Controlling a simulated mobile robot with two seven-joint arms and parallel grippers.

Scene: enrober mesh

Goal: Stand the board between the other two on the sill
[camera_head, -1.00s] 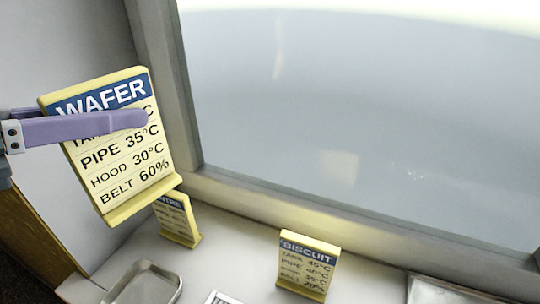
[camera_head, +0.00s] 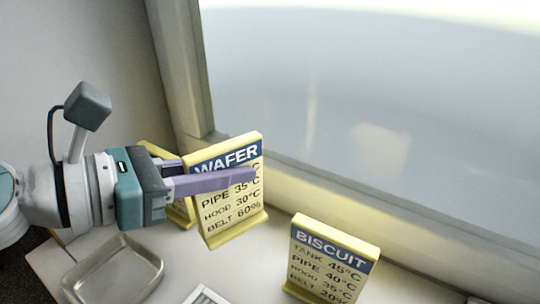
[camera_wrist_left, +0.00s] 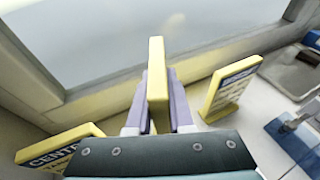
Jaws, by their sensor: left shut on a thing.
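The WAFER board (camera_head: 232,206), yellow with a blue header, is held upright by my left gripper (camera_head: 250,177), which is shut on it with a purple finger across its face. In the left wrist view the board (camera_wrist_left: 158,75) shows edge-on between the gripper's fingers (camera_wrist_left: 160,95). The BISCUIT board (camera_head: 328,262) stands on the sill (camera_head: 262,262) to its right and nearer. It also shows in the left wrist view (camera_wrist_left: 232,88). A third board (camera_head: 181,212) is mostly hidden behind my gripper; its header starts "CENT" in the left wrist view (camera_wrist_left: 58,150). My right gripper is not seen.
A metal tray (camera_head: 115,268) lies at the front left of the sill. A white sheet or grid (camera_head: 208,296) lies at the bottom edge. The window frame (camera_head: 300,187) runs behind the boards. Clear sill lies between WAFER and BISCUIT.

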